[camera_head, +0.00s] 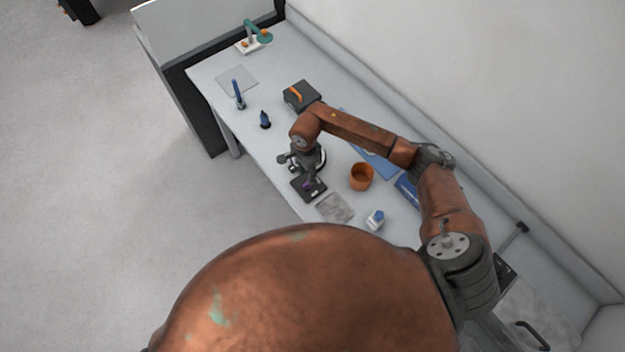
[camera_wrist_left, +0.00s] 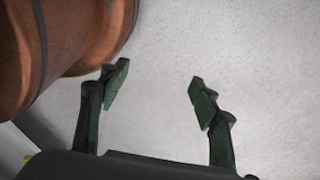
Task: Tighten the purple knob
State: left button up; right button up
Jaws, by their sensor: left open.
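The purple knob (camera_head: 308,184) shows as a small purple patch on a dark instrument base (camera_head: 318,192) near the table's front edge in the head view. My right gripper (camera_head: 307,174) points down right over it and hides part of it. I cannot tell whether its fingers touch the knob or how far they are closed. My left gripper (camera_wrist_left: 158,88) shows in the left wrist view, its two dark green-padded fingers apart with nothing between them. It is over plain grey floor, away from the knob, and does not show in the head view.
The table (camera_head: 285,61) holds an orange pot (camera_head: 361,177), a blue-capped white bottle (camera_head: 375,220), a grey plate (camera_head: 334,208), a dark box (camera_head: 302,96) and a small blue bottle (camera_head: 265,120). A teal-armed device (camera_head: 250,40) stands at the far end. The wall runs along the right.

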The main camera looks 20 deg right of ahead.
pick_arm(q)
jog(key=o, duration=0.5)
jog(key=shift+s+r+p, duration=0.2)
jog(key=shift+r+p, duration=0.2)
jog(key=shift+r, duration=0.15)
jog(key=shift+c, duration=0.2)
pick_arm(e)
notch_tip(320, 180, down, 4)
jog(key=shift+s+d+r, duration=0.1)
pick_arm(q)
jog(key=o, duration=0.3)
jog(key=shift+w+a, duration=0.1)
jog(key=shift+w, duration=0.05)
pick_arm(e)
jog(key=shift+f, duration=0.65)
pick_arm(q)
jog(key=o, duration=0.3)
jog(key=shift+w+r, duration=0.1)
jog(key=shift+w, duration=0.15)
pick_arm(e)
jog(key=shift+f, duration=0.1)
pick_arm(q)
jog(key=shift+o, duration=0.2)
pick_arm(e)
grip_shut()
